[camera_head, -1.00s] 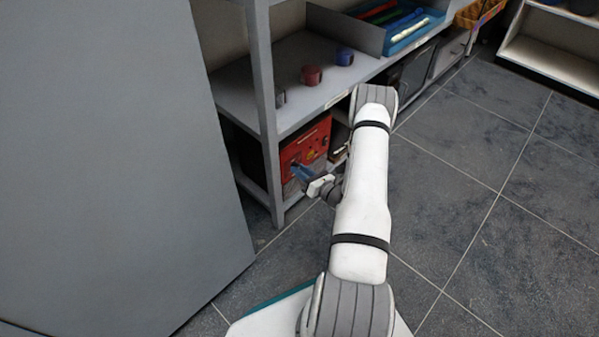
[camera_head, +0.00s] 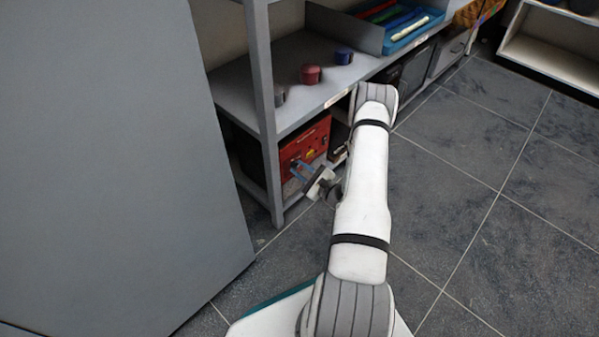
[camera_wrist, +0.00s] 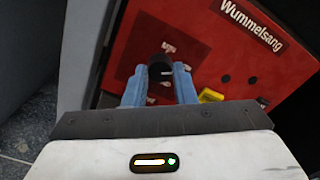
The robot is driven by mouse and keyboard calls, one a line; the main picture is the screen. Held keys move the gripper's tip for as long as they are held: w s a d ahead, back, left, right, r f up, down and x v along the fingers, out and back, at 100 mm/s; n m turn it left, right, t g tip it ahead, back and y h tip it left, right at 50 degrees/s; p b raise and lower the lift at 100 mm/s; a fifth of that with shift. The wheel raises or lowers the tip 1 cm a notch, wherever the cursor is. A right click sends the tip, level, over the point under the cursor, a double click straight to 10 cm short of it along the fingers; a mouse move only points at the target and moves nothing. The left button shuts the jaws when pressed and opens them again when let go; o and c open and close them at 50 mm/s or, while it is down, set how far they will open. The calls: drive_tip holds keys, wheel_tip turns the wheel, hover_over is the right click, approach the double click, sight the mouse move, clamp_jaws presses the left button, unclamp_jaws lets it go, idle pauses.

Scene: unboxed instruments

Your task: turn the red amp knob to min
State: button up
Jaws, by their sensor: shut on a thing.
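The red amp (camera_head: 306,148) stands on the lower shelf, and its red front panel (camera_wrist: 225,50) fills much of the wrist view, tilted in the picture. A dark round knob (camera_wrist: 160,70) with a pale mark sits on the panel. My gripper (camera_wrist: 160,85) has its two blue fingers shut on this knob, one on each side. In the head view my gripper (camera_head: 300,170) reaches into the lower shelf at the amp's front. The fingers hide part of the panel around the knob.
A yellow part (camera_wrist: 210,95) sits on the panel right of the fingers. On the shelf above stand a red round thing (camera_head: 311,74), a blue one (camera_head: 344,56) and a blue tray (camera_head: 405,35). A grey shelf post (camera_head: 262,90) is left of the amp. The floor at right is clear.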

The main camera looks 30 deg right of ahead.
drive_tip(key=n, duration=0.5)
drive_tip(key=shift+a+r+n+b, duration=0.1)
drive_tip(key=shift+a+n+b, duration=0.05)
drive_tip(key=shift+n+b, duration=0.25)
drive_tip(key=n+b, duration=0.1)
drive_tip(key=n, duration=0.4)
drive_tip(key=shift+a+n, duration=0.15)
drive_tip(key=shift+n, duration=0.25)
drive_tip(key=o, duration=1)
